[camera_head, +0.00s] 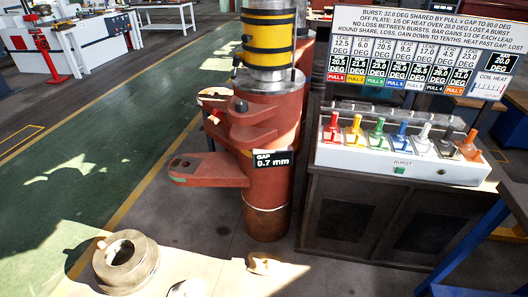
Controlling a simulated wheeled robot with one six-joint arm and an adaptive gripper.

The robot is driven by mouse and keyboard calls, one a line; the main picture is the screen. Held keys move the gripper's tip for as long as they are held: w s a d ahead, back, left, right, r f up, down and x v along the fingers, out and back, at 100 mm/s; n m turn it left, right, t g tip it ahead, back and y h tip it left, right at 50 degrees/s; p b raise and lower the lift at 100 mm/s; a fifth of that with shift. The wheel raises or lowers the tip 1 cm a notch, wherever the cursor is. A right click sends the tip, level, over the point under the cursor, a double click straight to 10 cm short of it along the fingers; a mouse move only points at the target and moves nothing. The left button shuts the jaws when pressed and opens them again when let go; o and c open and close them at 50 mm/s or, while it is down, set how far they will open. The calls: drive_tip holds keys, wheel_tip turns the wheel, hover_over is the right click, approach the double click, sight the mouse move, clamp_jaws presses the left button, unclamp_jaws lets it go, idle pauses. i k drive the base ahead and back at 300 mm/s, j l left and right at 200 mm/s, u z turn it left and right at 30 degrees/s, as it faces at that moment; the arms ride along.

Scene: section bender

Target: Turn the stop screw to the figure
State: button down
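The section bender (272,110) is a red-brown upright machine with a yellow and black banded column on top. Jaw-like red arms (208,170) stick out to its left. A black label on its front (273,160) reads "GAP 0.7 mm". I cannot make out which part is the stop screw. My gripper is not recognisable in this view.
A board (425,55) above the levers lists burst rules, lead degrees and pull numbers; a panel beside it (497,62) reads 20.0 DEG. A dark cabinet (400,220) supports the control box. A ring-shaped piece (112,278) lies lower left. Green floor (120,150) is clear on the left.

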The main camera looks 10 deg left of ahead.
sight(241, 104)
drive_tip(key=i+j+u, duration=0.15)
drive_tip(key=i, duration=0.45)
drive_tip(key=i+j+u, duration=0.15)
drive_tip(key=i, duration=0.4)
